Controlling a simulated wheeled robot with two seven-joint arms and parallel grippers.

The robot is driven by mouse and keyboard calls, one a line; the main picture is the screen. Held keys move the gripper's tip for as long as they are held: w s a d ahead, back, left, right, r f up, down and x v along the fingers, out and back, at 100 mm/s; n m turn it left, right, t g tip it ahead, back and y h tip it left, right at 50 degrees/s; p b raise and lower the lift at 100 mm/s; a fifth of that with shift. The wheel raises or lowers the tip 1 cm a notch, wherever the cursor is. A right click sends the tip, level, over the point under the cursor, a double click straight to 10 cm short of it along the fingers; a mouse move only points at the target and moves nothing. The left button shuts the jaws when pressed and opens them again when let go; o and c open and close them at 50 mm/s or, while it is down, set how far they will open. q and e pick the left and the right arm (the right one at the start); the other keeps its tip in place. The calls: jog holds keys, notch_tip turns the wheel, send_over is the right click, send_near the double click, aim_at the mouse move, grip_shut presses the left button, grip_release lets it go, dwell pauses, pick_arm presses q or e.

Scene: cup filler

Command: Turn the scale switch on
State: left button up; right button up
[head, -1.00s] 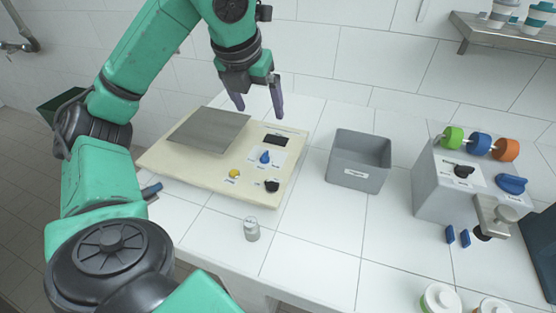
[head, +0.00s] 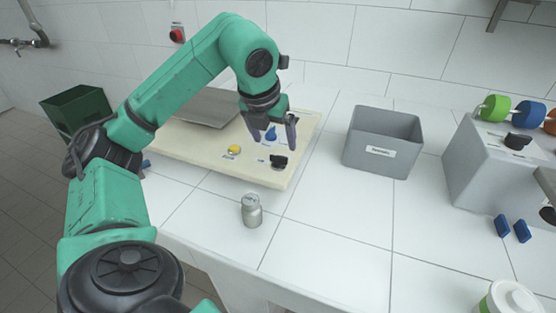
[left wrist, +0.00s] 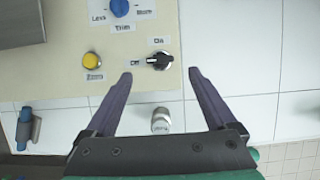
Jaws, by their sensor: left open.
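The scale (head: 190,155) is a cream board with a grey metal plate (head: 207,107) on the counter. Its black rotary switch (head: 279,161) sits at the near right corner. In the left wrist view the black switch (left wrist: 159,61) lies between labels "Off" and "On", its handle pointing sideways toward "Off". A yellow button (head: 234,150) and a blue trim knob (head: 271,134) are close by. My left gripper (head: 281,146) is open and empty above the switch area. In the left wrist view its purple fingers (left wrist: 160,75) flank the switch from the near side, apart from it.
A grey bin (head: 383,142) is to the right, and a grey dispenser box (head: 500,165) with coloured knobs is farther right. A white lidded container (head: 508,300) is at the lower right. The counter between is clear.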

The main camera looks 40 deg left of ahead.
aim_at(278, 156)
pick_arm(q)
jog(key=x, duration=0.7)
jog(key=c, duration=1.4)
